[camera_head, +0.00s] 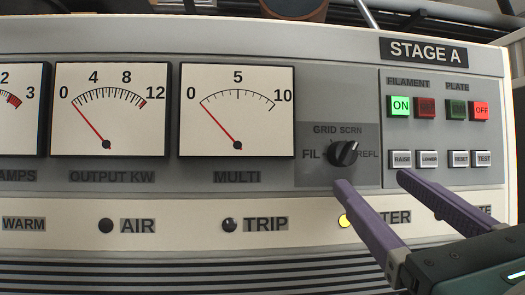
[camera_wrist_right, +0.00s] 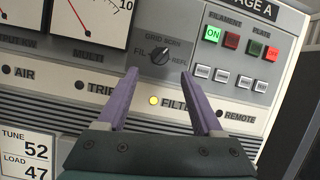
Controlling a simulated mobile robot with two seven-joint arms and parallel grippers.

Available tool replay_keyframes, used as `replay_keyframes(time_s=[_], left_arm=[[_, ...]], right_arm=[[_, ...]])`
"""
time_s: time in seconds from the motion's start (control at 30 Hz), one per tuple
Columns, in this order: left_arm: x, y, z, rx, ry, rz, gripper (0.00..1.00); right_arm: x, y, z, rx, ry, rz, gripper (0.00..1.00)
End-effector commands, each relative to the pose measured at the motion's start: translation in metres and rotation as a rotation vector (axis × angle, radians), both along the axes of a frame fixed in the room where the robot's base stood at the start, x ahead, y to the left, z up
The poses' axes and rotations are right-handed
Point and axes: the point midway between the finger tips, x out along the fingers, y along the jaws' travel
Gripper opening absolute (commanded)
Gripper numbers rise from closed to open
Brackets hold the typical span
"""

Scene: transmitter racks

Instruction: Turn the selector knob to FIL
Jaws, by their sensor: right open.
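The black selector knob (camera_head: 343,153) sits on a dark grey plate below the MULTI meter's right side. Its labels are FIL at left, GRID and SCRN above, and REFL at right. Its pointer seems to point up and right, toward SCRN. The knob also shows in the right wrist view (camera_wrist_right: 160,57), just beyond and between the fingertips as pictured. My right gripper (camera_head: 372,180) is open and empty, with purple fingers below and right of the knob in the head view. It also shows in the right wrist view (camera_wrist_right: 160,74). My left gripper is out of view.
Right of the knob are a lit green ON button (camera_head: 400,106), a lit red OFF button (camera_head: 479,111), and a row of small white buttons including RAISE (camera_head: 401,159). Analogue meters (camera_head: 237,110) stand to the left. Below is an indicator row with a lit yellow FILTER lamp (camera_head: 344,221).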

Motion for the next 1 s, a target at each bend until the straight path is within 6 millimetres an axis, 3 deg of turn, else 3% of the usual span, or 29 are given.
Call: replay_keyframes(time_s=[0.1,0.3,0.73,1.0], left_arm=[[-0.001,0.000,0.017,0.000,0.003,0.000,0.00],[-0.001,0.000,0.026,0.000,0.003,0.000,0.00],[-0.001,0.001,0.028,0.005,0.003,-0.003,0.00],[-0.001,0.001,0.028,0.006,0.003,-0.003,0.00]], right_arm=[[0.023,0.001,0.016,-0.002,-0.003,0.000,0.68],[0.052,0.002,0.024,-0.002,-0.002,0.000,0.68],[0.064,0.003,0.026,-0.004,-0.001,0.000,0.68],[0.064,0.003,0.026,-0.004,-0.001,0.000,0.38]])
